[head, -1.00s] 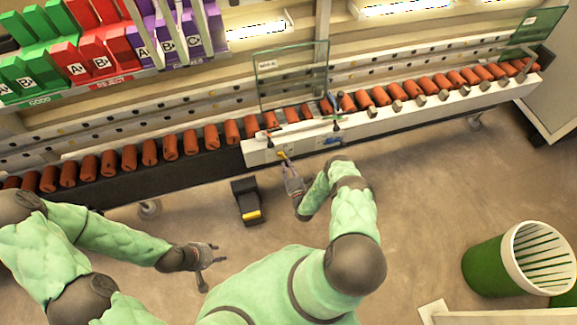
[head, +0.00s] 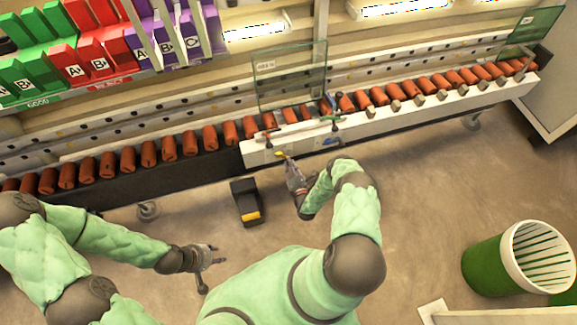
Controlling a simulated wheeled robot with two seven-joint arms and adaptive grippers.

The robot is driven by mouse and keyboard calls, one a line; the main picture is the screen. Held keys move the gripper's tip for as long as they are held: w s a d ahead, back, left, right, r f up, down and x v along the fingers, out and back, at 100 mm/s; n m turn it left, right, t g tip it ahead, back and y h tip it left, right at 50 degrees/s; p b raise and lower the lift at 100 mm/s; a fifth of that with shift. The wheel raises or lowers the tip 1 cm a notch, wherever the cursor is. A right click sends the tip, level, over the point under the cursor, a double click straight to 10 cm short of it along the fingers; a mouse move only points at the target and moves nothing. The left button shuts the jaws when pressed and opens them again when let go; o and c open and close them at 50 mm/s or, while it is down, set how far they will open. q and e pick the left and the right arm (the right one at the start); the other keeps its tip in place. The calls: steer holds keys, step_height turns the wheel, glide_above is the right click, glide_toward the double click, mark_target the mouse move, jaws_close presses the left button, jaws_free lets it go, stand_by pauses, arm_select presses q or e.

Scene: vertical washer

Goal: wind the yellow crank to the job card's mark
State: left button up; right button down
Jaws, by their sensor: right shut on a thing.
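The yellow crank (head: 280,154) shows as a small yellow piece on the front face of the white conveyor housing (head: 256,158). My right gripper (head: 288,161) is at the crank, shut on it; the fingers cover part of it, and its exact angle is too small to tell. My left gripper (head: 214,254) is open and empty over the floor at the lower left. A small card (head: 265,66) is on the clear panel behind the conveyor; its writing is too small to read, and I cannot tell whether it is the job card.
Orange-brown cylinders (head: 170,148) line the conveyor. A black box with a yellow part (head: 244,197) stands on the floor left of my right arm. Red, green and purple bins are at the upper left.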

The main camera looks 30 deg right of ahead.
steer(key=r+n, duration=0.1)
steer(key=n, duration=0.1)
steer(key=d+r+n, duration=0.1)
steer(key=n, duration=0.1)
steer(key=shift+s+d+n+p, duration=0.15)
steer(key=shift+d+n+p, duration=0.05)
steer(key=shift+n+p, duration=0.15)
steer(key=shift+d+r+n+p, duration=0.1)
steer(key=shift+r+n+p, duration=0.25)
steer(key=shift+n, duration=0.6)
steer(key=shift+d+r+n+p, duration=0.1)
steer(key=shift+r+n, duration=0.4)
steer(key=shift+n, duration=0.4)
steer(key=c, duration=1.1)
jaws_free()
steer(key=shift+o, duration=0.2)
steer(key=shift+a, duration=0.1)
steer(key=v, duration=1.2)
